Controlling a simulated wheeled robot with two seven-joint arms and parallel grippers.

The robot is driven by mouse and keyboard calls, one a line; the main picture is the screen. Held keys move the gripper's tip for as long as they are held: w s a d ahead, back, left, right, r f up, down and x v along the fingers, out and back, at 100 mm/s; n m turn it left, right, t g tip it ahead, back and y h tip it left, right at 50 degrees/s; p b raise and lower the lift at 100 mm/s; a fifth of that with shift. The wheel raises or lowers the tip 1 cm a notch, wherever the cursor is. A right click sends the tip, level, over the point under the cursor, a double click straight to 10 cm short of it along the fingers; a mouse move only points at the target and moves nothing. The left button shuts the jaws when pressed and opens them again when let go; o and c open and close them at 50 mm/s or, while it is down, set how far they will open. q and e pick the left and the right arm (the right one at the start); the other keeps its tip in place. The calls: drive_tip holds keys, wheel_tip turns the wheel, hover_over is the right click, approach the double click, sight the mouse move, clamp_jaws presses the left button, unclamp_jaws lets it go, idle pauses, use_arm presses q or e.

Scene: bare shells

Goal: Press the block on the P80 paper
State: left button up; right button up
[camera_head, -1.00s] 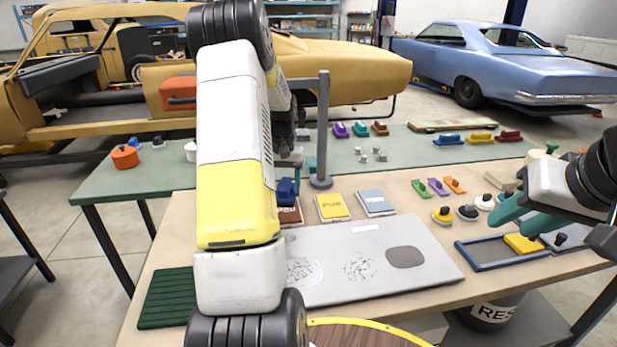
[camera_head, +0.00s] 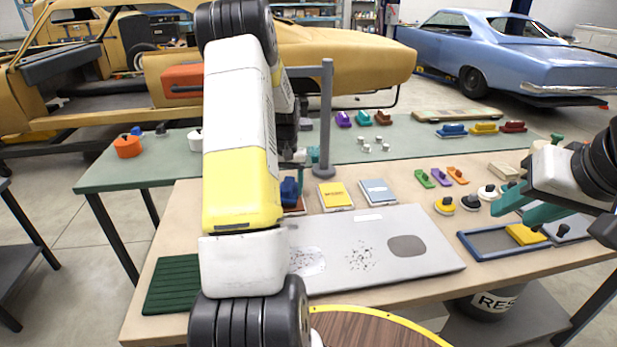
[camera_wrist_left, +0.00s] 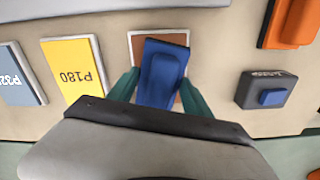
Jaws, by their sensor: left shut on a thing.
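My left gripper (camera_wrist_left: 160,88) is shut on a blue block (camera_wrist_left: 162,72), which also shows in the head view (camera_head: 289,188). The block is over the brown paper (camera_wrist_left: 140,42), a little tilted against its edges, and hides much of it. I cannot tell whether block and paper touch. The brown paper also shows in the head view (camera_head: 296,210), mostly behind my left arm; its label is not readable. Next to it lie the yellow P180 paper (camera_wrist_left: 75,65) and the grey-blue P320 paper (camera_wrist_left: 18,75). My right gripper (camera_head: 530,206) is open at the right, above the table.
A grey panel (camera_head: 345,225) with speckled patches lies in front of the papers. A grey post (camera_head: 326,120) stands close behind my left gripper. A blue-rimmed tray (camera_head: 490,256) with a yellow block lies at the right, and a green ribbed mat (camera_head: 170,285) at the left.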

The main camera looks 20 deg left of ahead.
sight(288, 183)
use_arm(q)
drive_tip(key=shift+f, duration=0.6)
idle(1.4)
drive_tip(key=shift+r, duration=3.6)
